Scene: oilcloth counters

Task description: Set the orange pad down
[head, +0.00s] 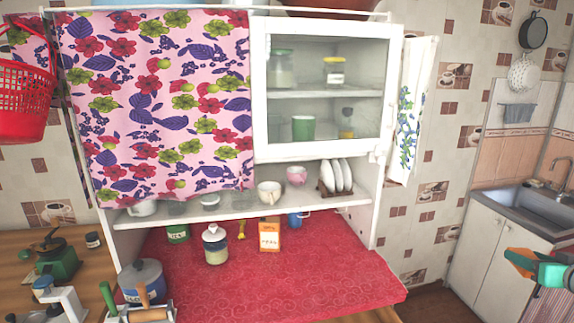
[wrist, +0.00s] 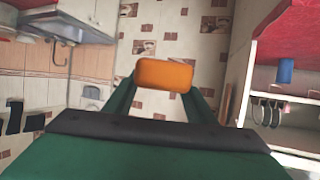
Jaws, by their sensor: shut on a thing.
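The orange pad (wrist: 164,75) is a small block with rounded corners. In the wrist view it sits between the two dark green fingers of my gripper (wrist: 163,92), which is shut on it. In the head view the pad (head: 521,260) shows at the right edge, at the tip of my green gripper (head: 530,264). The gripper holds it in the air, to the right of the red counter (head: 340,282) and in front of the sink cabinet. Most of the arm is out of the picture.
The red counter's front right part is clear. A lidded jar (head: 215,244), an orange-and-white box (head: 269,236) and a blue mug (head: 296,219) stand toward its back. A sink (head: 535,182) is at right.

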